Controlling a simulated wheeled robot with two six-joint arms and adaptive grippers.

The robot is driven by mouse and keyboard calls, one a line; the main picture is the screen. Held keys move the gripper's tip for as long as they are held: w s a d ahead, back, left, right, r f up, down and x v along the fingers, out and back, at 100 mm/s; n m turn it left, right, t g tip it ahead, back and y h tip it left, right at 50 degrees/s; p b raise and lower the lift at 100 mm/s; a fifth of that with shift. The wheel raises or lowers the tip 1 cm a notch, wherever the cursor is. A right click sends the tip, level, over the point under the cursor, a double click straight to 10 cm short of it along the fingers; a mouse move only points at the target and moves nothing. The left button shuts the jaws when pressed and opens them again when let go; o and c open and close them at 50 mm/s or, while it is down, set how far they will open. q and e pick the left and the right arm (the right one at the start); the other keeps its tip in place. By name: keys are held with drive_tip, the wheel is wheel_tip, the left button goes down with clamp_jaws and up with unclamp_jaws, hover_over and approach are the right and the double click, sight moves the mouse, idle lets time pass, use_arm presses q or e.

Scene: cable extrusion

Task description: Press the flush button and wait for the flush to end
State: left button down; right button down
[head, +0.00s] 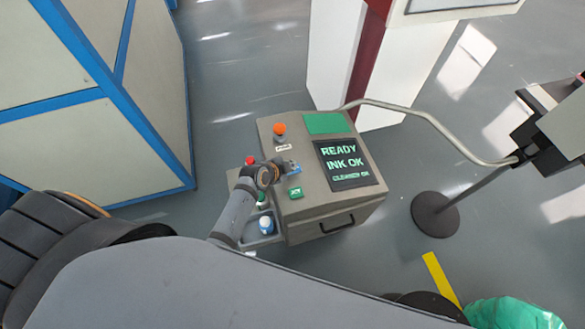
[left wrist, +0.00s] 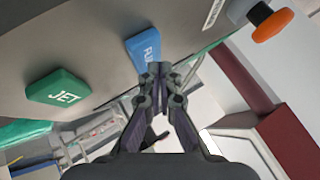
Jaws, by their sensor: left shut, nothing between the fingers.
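The grey printer cabinet (head: 300,220) stands in the middle of the head view. Its blue flush button (head: 294,167) is on the top panel, partly hidden by my gripper; in the left wrist view the button (left wrist: 143,46) shows the letters "FLU". My left gripper (head: 281,172) is shut and empty, with its tips (left wrist: 160,75) at the button's lower edge. I cannot tell whether they touch it. The dark screen (head: 349,163) reads READY, INK OK and a smaller green line that looks like CLEANER OK. My right gripper is not in view.
A green JET button (head: 295,192) and an orange knob (head: 279,129) flank the flush button on the panel. A bent pipe (head: 430,118) runs right to a print head on a stand (head: 436,214).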

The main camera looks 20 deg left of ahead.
use_arm(q)
drive_tip(key=shift+f+b, duration=0.3)
drive_tip(key=shift+f, duration=0.15)
idle(0.6)
drive_tip(key=shift+r, duration=0.1)
drive_tip(key=shift+r+p, duration=0.8)
drive_tip(key=shift+p, duration=0.1)
wheel_tip(320, 180, up, 5)
drive_tip(key=p, duration=0.5)
drive_tip(key=shift+r, duration=0.1)
